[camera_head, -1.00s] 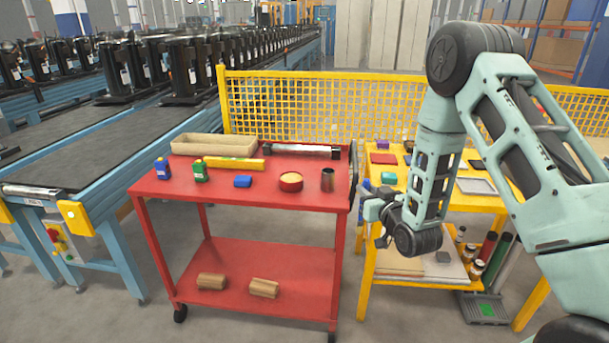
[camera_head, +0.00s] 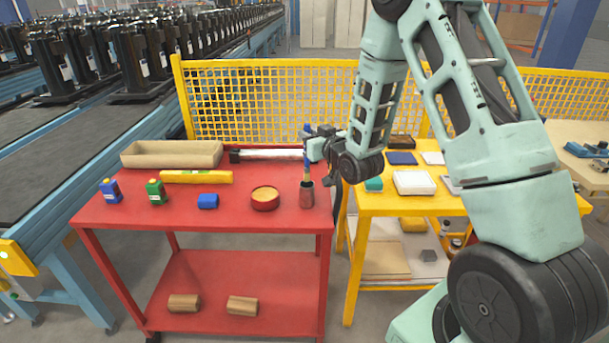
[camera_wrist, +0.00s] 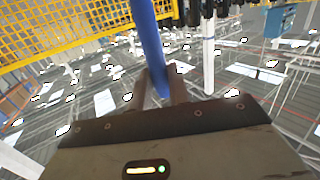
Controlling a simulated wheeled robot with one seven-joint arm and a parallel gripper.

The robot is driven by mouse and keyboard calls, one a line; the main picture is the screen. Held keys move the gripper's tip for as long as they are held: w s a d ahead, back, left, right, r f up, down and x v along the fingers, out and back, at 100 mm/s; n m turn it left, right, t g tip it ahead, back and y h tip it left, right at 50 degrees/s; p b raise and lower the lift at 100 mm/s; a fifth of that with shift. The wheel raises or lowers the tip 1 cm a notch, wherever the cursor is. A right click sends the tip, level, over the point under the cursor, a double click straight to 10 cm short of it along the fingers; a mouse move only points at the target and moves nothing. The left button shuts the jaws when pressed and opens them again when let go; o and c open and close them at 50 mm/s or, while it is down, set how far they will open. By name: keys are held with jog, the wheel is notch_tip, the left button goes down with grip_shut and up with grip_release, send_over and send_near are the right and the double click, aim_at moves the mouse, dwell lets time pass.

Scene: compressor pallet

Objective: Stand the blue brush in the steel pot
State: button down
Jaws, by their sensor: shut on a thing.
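The blue brush (camera_head: 307,158) is upright in my gripper (camera_head: 311,146), above the right side of the red cart. My gripper is shut on it; the blue handle (camera_wrist: 149,40) also runs between the fingers in the wrist view. The steel pot (camera_head: 307,194) stands on the red cart directly below. The brush's lower end is at the pot's mouth; I cannot tell whether it is inside the pot or just behind or above its rim. The wrist view does not show the pot.
A yellow mesh fence (camera_head: 270,105) stands behind. A yellow table (camera_head: 400,203) is to the right.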

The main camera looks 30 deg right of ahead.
notch_tip(320, 180, down, 8)
jog(key=p, duration=0.1)
jog(key=shift+r, duration=0.15)
dwell(0.4)
jog(key=shift+f, duration=0.2)
jog(key=c, duration=1.3)
grip_release()
jog(key=shift+r, duration=0.1)
